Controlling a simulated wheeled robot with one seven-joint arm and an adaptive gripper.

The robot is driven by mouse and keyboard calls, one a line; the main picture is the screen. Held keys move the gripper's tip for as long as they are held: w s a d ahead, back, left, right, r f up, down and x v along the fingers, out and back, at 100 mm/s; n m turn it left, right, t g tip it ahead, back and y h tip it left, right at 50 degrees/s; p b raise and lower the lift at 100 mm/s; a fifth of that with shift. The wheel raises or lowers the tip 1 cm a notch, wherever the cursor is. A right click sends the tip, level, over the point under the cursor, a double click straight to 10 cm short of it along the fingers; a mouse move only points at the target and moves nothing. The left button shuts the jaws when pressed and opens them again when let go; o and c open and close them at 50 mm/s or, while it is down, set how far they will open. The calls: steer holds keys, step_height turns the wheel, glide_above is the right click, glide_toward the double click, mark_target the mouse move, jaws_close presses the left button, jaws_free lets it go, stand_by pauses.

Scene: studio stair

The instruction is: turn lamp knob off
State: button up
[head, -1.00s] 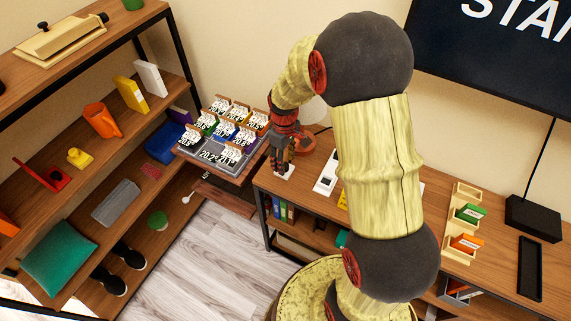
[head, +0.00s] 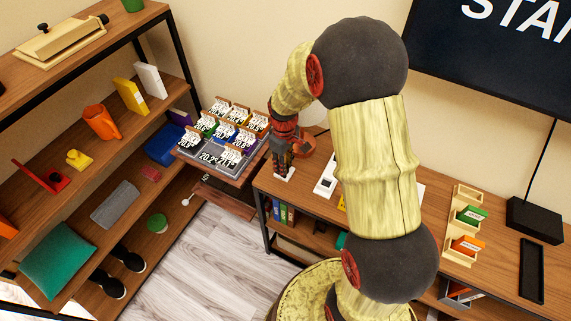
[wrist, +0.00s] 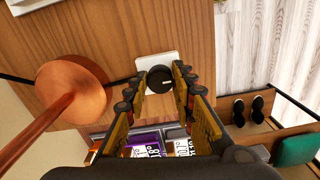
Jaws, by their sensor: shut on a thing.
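The lamp knob (wrist: 160,79) is a round black dial with a light mark, on a white square plate (wrist: 150,61) on the wooden desk. In the head view the plate (head: 284,175) shows under my gripper (head: 283,162), and the knob itself is hidden. In the wrist view the fingers of my gripper (wrist: 160,82) stand on both sides of the knob, shut on it. The lamp's round copper base (wrist: 72,92) and slanting stem (wrist: 45,120) are left of the gripper. My arm hides most of the lamp in the head view.
A tray of price-tagged coloured items (head: 222,136) stands left of the desk (head: 450,215). A white device (head: 326,178) lies right of the plate. Shelves (head: 120,170) fill the left side. A wall screen (head: 500,50) hangs at upper right. Floor (head: 190,265) is open at the front.

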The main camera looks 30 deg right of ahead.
jaws_close()
steer(key=shift+r+m+p, duration=0.1)
steer(key=shift+m+p, duration=0.2)
steer(key=m+p, duration=0.2)
steer(key=m, duration=0.1)
steer(key=shift+r+m, duration=0.1)
steer(key=shift+m, duration=0.3)
steer(key=m+p, duration=0.2)
steer(key=m, duration=0.2)
steer(key=shift+w+p, duration=0.1)
steer(key=shift+p, duration=0.3)
steer(key=m+p, duration=0.1)
steer(key=m, duration=0.4)
steer(key=shift+p, duration=0.4)
steer(key=shift+m+p, duration=0.65)
steer(key=shift+m, duration=1.65)
steer(key=shift+w, duration=0.1)
steer(key=o, duration=0.8)
jaws_free()
